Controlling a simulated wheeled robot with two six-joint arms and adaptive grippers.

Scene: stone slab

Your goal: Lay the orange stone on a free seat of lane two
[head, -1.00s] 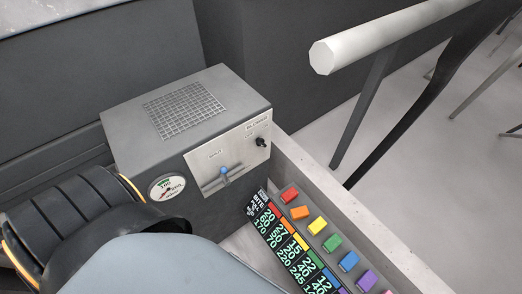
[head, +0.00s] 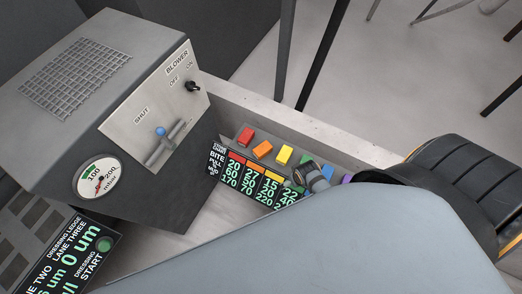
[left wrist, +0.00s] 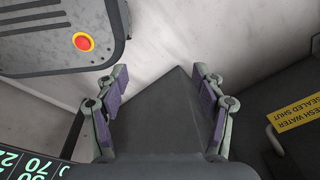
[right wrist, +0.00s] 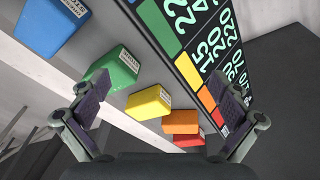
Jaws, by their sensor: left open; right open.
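The orange stone (head: 262,149) lies in a row between the red stone (head: 247,136) and the yellow stone (head: 284,155). In the right wrist view the orange stone (right wrist: 180,122) shows beyond the yellow stone (right wrist: 149,102), nearer the right finger. My right gripper (head: 312,178) is open and empty over the row, near the green stone (right wrist: 113,68), short of the orange one. My left gripper (left wrist: 162,88) is open and empty in the left wrist view and outside the head view.
A grey blower box (head: 95,75) with a gauge, slider and switch stands left of the row. A colour-coded number board (head: 250,180) runs along the stones. A pale ledge (head: 300,125) lies behind. A red button (left wrist: 83,41) shows in the left wrist view.

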